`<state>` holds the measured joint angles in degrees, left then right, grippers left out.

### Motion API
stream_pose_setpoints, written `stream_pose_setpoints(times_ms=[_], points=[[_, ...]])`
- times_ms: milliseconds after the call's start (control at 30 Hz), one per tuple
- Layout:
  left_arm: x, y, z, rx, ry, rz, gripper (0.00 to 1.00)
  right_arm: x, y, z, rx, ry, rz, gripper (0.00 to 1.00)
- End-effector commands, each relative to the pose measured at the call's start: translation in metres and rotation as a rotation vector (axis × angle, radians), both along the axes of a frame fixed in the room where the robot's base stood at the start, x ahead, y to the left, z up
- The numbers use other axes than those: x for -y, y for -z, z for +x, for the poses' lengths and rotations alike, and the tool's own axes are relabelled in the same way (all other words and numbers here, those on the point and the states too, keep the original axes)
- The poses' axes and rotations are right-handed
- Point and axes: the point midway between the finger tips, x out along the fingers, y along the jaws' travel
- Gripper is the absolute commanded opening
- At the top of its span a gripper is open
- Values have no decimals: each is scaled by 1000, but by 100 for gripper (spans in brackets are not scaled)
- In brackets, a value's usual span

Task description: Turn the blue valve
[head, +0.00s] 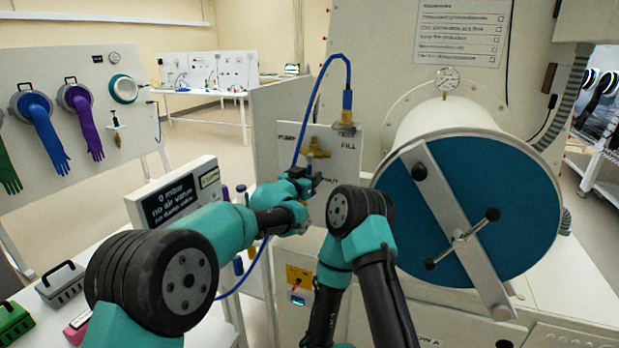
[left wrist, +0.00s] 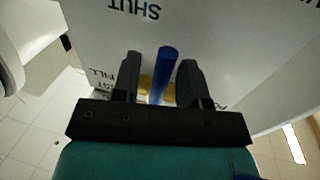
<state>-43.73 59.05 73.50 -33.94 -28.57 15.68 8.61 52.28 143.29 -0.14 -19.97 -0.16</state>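A brass valve body (head: 315,150) sits on a white panel marked FILL, with a blue hose fitting above it. In the left wrist view a blue bar, which looks like the valve's handle (left wrist: 163,72), stands between my left gripper's fingers, with brass behind it. My left gripper (left wrist: 158,80) is open around the bar, with a gap on each side. In the head view the left gripper (head: 306,178) is at the panel just below the brass body and hides the handle. My right gripper is not in view.
A blue hose (head: 320,78) arches over the valve. A large cylinder with a blue door (head: 518,200) and a crossbar stands at the right. A black display (head: 175,200) and bottles are at the left. A part of my own arm is close to the panel's right side.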

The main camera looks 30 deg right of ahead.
Motion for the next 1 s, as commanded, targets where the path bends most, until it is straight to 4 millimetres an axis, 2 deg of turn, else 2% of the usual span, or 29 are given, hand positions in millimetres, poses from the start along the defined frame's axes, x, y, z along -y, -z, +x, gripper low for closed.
stream_pose_setpoints(times_ms=[67, 400, 1000], points=[[0, 0, 0, 0, 0, 0, 33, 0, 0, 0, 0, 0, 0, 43], [0, 0, 0, 0, 0, 0, 1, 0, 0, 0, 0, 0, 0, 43], [1, 0, -2, -26, 0, -22, 0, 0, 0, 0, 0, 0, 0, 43]])
